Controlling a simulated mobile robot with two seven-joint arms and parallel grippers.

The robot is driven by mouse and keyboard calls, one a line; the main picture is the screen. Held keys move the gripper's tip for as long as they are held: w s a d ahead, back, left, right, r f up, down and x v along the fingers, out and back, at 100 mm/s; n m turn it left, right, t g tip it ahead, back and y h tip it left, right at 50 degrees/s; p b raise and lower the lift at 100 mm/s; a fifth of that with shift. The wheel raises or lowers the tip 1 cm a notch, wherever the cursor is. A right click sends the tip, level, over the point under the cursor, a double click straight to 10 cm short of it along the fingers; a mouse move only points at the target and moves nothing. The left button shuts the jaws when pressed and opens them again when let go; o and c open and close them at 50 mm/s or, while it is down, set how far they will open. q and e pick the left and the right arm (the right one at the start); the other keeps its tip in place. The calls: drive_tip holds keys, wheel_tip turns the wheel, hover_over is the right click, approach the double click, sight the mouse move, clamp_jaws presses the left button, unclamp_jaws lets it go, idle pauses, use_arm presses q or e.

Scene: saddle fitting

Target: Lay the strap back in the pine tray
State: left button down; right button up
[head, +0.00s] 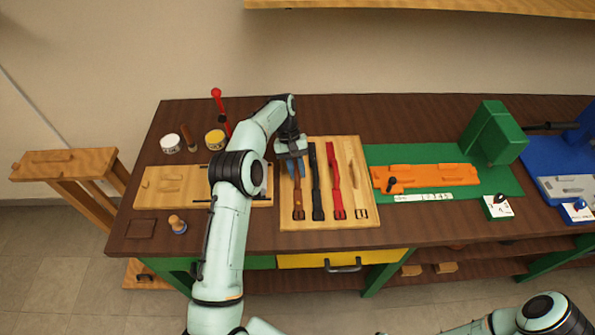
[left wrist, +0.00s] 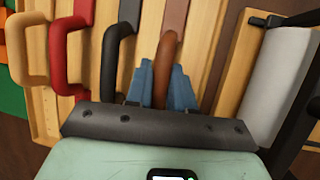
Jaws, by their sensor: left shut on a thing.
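The pine tray (head: 367,217) lies flat near the middle of the bench, with straps side by side in it. The brown strap (head: 298,205) is at the tray's left side, its buckle end towards the front edge. My left gripper (head: 295,168) is over the back part of this strap and hides some of it. In the left wrist view, the blue fingers (left wrist: 168,88) are shut on the brown strap's curved end (left wrist: 166,52). Whether the strap is fully seated in the tray cannot be told. My right gripper is not in view.
A black strap (head: 317,190), a red strap (head: 335,180) and a tan strap (head: 355,176) lie just right of the brown one. A wooden board (head: 153,190) is to the left. An orange fixture (head: 430,178) sits on a green mat (head: 405,152) to the right.

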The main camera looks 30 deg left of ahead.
use_arm(q)
drive_tip(key=shift+s, duration=0.2)
drive_tip(key=shift+w+f, duration=0.2)
drive_tip(key=c, duration=1)
unclamp_jaws()
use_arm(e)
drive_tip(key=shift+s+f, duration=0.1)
use_arm(q)
drive_tip(key=shift+s+r, duration=0.1)
drive_tip(key=shift+r, duration=0.05)
